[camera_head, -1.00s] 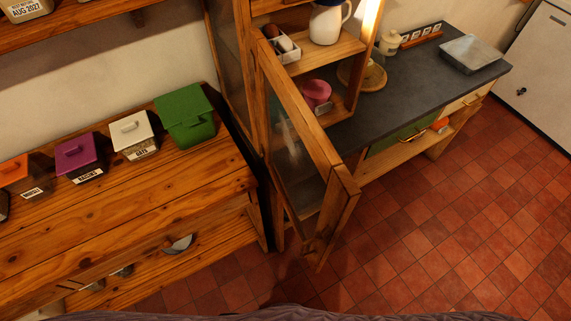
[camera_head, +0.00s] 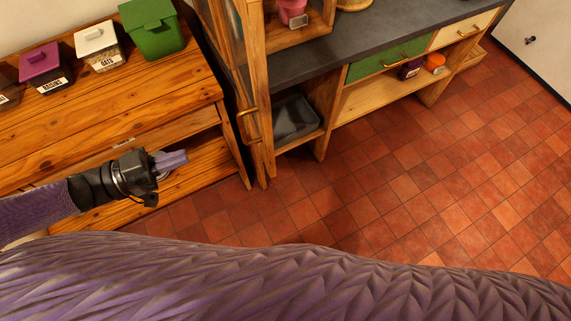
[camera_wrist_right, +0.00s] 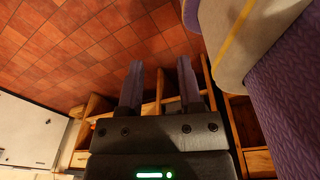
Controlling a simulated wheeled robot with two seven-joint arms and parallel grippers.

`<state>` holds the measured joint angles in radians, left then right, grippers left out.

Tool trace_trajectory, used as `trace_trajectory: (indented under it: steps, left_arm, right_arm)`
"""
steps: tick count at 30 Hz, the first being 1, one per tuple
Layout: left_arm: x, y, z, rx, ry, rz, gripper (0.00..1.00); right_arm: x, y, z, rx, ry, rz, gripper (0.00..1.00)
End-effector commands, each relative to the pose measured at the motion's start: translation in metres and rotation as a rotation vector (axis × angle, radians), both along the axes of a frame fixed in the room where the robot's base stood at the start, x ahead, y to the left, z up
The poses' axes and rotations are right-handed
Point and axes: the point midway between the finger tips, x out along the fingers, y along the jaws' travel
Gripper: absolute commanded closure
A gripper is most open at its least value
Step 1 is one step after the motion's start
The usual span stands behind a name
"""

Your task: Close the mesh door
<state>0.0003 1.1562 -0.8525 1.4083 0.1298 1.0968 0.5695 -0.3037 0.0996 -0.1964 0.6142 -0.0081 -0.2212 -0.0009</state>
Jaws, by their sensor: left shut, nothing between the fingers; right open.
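The mesh door (camera_head: 225,45) is wooden-framed, with a brass handle (camera_head: 249,124). In the head view it stands open at the left of the cabinet, seen nearly edge-on. The cabinet's shelves show uncovered to its right. My left gripper (camera_head: 172,160) is shut and empty, left of the door and apart from it, in front of the wooden bench. My right gripper (camera_wrist_right: 160,88) shows only in the right wrist view. Its two fingers are apart with nothing between them, over the tiled floor and wooden shelving.
The wooden bench (camera_head: 60,125) at left carries a green bin (camera_head: 152,30), an oats box (camera_head: 99,45) and a raisins box (camera_head: 45,68). A grey bin (camera_head: 293,118) sits low in the cabinet. A dark counter (camera_head: 400,32) runs right. The tiled floor (camera_head: 410,175) is clear.

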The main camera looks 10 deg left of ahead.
Motion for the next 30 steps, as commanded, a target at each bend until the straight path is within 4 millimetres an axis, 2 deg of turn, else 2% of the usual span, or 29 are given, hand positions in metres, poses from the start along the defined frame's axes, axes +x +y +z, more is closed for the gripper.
trace_trajectory:
  steps: [2,5,12,21,25,30]
  left_arm:
    - [-0.005,-0.002,0.007,-0.026,0.003,-0.042,1.00]
    - [-0.002,-0.012,0.011,-0.036,0.003,-0.049,1.00]
    - [0.021,-0.058,0.012,-0.035,-0.001,-0.047,1.00]
    - [0.047,-0.110,0.011,-0.031,0.000,-0.045,1.00]
    - [0.053,-0.122,0.010,-0.030,0.002,-0.044,1.00]
    - [0.055,-0.126,0.009,-0.028,0.002,-0.044,1.00]
  right_arm:
    - [0.000,0.000,-0.003,0.000,0.000,0.000,0.55]
    - [0.001,0.003,0.002,0.005,-0.002,-0.002,0.55]
    - [0.006,0.016,0.012,0.026,-0.014,-0.007,0.55]
    - [0.006,0.014,0.020,0.025,-0.014,-0.008,0.55]
    - [0.006,0.012,0.021,0.021,-0.014,-0.006,0.55]
    - [0.005,0.009,0.022,0.016,-0.013,-0.005,0.55]
